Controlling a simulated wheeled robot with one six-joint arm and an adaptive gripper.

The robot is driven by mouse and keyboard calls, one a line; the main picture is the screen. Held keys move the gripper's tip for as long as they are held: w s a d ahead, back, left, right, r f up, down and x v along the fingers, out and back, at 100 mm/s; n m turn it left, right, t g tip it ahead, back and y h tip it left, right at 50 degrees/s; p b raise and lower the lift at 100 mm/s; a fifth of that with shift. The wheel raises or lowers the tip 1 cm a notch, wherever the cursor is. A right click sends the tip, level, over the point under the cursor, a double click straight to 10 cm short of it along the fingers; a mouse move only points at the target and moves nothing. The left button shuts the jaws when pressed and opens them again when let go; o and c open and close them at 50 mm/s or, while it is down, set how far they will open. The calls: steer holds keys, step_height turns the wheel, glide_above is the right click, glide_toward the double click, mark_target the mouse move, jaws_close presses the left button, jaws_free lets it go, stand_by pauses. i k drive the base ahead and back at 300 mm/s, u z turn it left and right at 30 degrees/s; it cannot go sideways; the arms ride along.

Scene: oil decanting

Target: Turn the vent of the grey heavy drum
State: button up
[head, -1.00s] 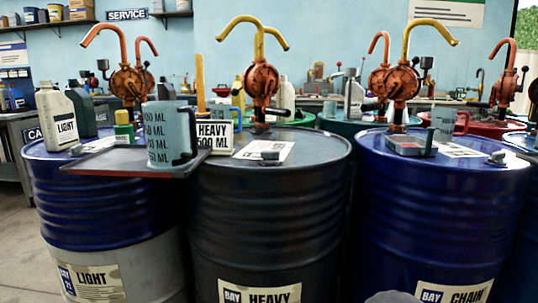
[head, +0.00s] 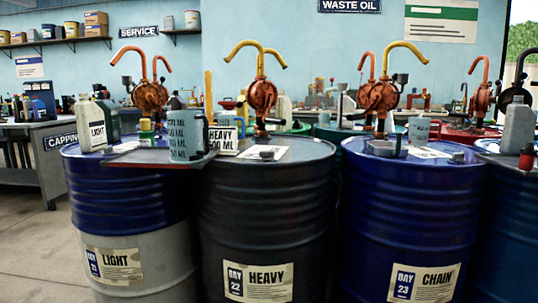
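The grey heavy drum (head: 265,205) stands upright in the middle of the head view, with a "BAY 22 HEAVY" label (head: 259,281) on its front. On its lid, near the front, is a small dark grey fitting (head: 267,154) beside a white paper label; it looks like the vent, but whether it is open or shut is too small to tell. An orange-red hand pump (head: 262,95) with a yellow spout rises from the back of the lid. My gripper is not in view.
A tray (head: 150,160) with a blue measuring jug (head: 187,136) and a "HEAVY 500 ML" card (head: 223,141) overlaps the lid's left side. The light drum (head: 130,205) is left, the chain drum (head: 410,205) right. Open floor (head: 40,240) lies at left.

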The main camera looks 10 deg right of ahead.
mark_target(267, 156)
steer(key=z, duration=0.85)
steer(key=i, duration=1.05)
